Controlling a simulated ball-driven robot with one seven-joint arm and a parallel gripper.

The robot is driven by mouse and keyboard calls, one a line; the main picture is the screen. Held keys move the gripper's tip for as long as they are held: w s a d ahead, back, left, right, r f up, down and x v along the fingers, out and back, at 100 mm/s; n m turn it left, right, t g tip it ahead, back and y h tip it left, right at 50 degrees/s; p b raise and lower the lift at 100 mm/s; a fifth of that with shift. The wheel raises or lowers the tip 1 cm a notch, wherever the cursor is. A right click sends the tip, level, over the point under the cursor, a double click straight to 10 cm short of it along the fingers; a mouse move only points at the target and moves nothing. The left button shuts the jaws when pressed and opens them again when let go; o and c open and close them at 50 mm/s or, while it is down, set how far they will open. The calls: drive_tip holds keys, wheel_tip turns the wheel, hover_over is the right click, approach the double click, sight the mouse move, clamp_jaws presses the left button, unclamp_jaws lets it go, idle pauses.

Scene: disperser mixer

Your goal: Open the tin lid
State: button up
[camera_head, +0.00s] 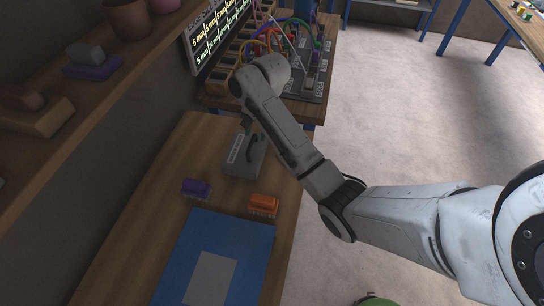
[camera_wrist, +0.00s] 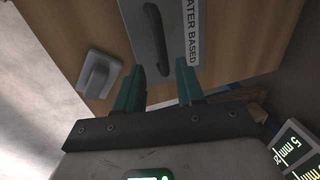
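A grey tin (camera_head: 245,158) with a white label and a dark curved handle stands on the far part of the wooden table. In the wrist view the tin's grey face (camera_wrist: 140,27) shows at the top, with the dark handle (camera_wrist: 155,40) and a label reading "WATER BASED" beside it. My gripper (camera_wrist: 160,80) is open and empty, its two green fingers spread just short of that face, with the handle ahead between them. In the head view my gripper is partly hidden at the end of my arm, near the tin's far side. I cannot make out the lid's edge.
A purple brush (camera_head: 196,188), an orange brush (camera_head: 263,205) and a blue mat (camera_head: 190,243) lie nearer on the table. Machines with cables (camera_head: 312,62) stand beyond. A shelf (camera_head: 75,115) runs along the left. A grey knob-like piece (camera_wrist: 97,75) is on the wood.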

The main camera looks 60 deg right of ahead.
wheel_tip(320, 180, up, 9)
drive_tip(key=s+p, duration=0.1)
drive_tip(key=p, duration=0.1)
drive_tip(key=shift+d+f, duration=0.2)
drive_tip(key=shift+d, duration=0.2)
drive_tip(key=shift+s, duration=0.2)
drive_tip(key=shift+s+a, duration=0.1)
